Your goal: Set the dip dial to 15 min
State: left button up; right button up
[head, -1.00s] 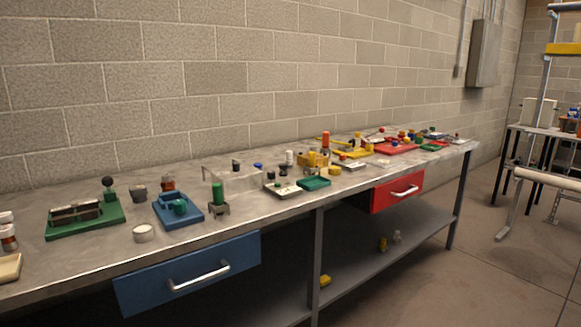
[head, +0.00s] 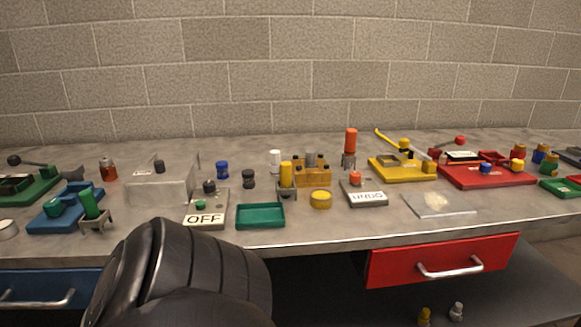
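I cannot pick out a dial with minute marks in the head view. A small panel (head: 205,219) reading OFF, with a dark round knob (head: 209,187) at its back, sits near the table's front edge. A similar panel (head: 365,197) with an orange-red knob (head: 355,178) has lettering too blurred to read. Neither shows a 15 min mark. A black link of my own arm fills the bottom left of centre. Neither of my grippers is in view.
The metal table (head: 330,227) runs along a block wall. A green tray (head: 261,215), a clear box (head: 162,187), a yellow fixture (head: 402,168) and a red fixture (head: 486,175) stand on it. A blue drawer (head: 40,285) and a red drawer (head: 443,258) sit below.

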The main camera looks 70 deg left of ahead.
aim_at(209, 186)
jog(key=i, duration=0.95)
jog(key=u, duration=3.3)
